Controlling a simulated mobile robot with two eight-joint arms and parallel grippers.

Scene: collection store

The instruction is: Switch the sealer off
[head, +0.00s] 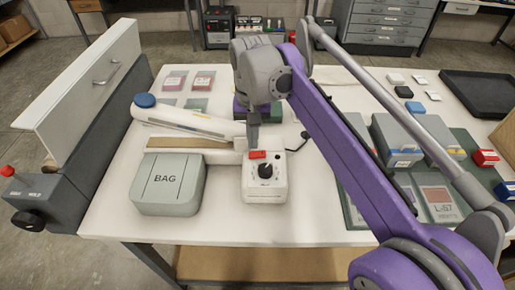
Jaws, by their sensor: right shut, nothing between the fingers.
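The sealer (193,119) lies on the white table, a long pale arm with a blue knob at its left end. A white control box (263,190) stands at its right end, with a black dial on its front and a red rocker switch (257,155) on top. My right gripper (254,147) is shut and empty, pointing down with its tips at or just above the red switch. I cannot tell whether they touch. The gripper hides part of the sealer's right end. My left gripper is not in view.
A grey-green box marked BAG (169,184) stands left of the control box. A black cable (294,141) runs behind it. Grey boxes (398,140) and a black tray (478,93) are on the right. A grey press with a white board (85,80) borders the left.

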